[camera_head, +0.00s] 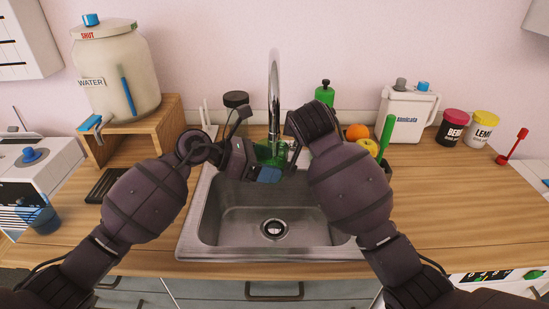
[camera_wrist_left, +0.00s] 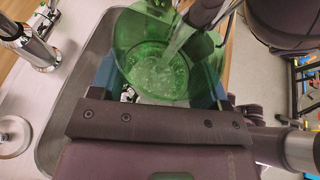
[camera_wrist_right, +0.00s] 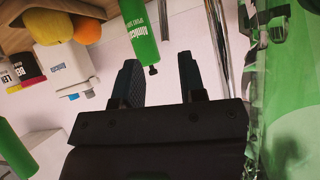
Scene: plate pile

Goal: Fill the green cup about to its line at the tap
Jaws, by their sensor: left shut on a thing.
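The green see-through cup (camera_head: 270,152) is under the tap (camera_head: 274,85) at the back of the sink. My left gripper (camera_head: 262,165) is shut on it, its blue fingers on either side. In the left wrist view, a stream of water runs into the cup (camera_wrist_left: 125,40) and bubbly water shows inside. The fill line cannot be made out. My right gripper (camera_wrist_right: 160,85) is open and empty beside the cup, which fills the right edge of its view (camera_wrist_right: 290,100). In the head view my right arm hides most of that gripper.
The steel sink (camera_head: 225,220) is empty below. A green bottle (camera_head: 325,93), an orange (camera_head: 357,131) and a white jug (camera_head: 405,112) stand behind and right. A water tank (camera_head: 117,75) stands on a wooden stand at left. The right counter is mostly clear.

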